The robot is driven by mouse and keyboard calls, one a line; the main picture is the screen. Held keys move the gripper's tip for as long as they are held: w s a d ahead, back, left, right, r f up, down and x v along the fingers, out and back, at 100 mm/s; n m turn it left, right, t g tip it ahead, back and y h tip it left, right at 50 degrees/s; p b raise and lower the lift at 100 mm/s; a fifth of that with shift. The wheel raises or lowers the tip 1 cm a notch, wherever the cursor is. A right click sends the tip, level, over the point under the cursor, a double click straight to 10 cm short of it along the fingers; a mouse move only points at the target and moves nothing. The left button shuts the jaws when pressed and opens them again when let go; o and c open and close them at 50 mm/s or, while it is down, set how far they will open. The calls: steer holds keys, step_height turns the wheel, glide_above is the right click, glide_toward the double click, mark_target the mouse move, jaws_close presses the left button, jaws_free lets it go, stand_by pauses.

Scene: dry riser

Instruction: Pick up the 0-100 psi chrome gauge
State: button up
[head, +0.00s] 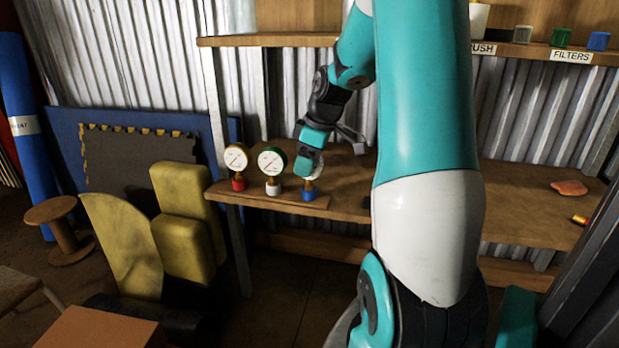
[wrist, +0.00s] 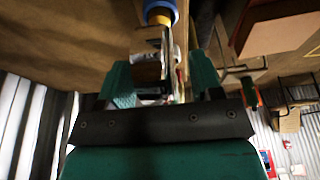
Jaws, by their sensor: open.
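Three round gauges stand upright in a row on a wooden board at the left end of the shelf. The left one (head: 236,158) has a brass-coloured rim and red base; the middle one (head: 271,161) has a green rim and white base. The right one, on a blue base (head: 308,194), is mostly hidden behind my gripper (head: 309,163). In the wrist view my gripper (wrist: 160,84) is open, its teal fingers on either side of this gauge (wrist: 150,68), above its blue base (wrist: 163,8). I cannot read the dials, and its rim is too hidden to identify.
The workbench shelf (head: 520,205) runs right, with a reddish lump (head: 569,188) and a small brass-ended piece (head: 580,219) on it. An upper shelf (head: 270,41) is above.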

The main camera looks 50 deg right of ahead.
jaws_close()
steer(key=shift+d+r, duration=0.1)
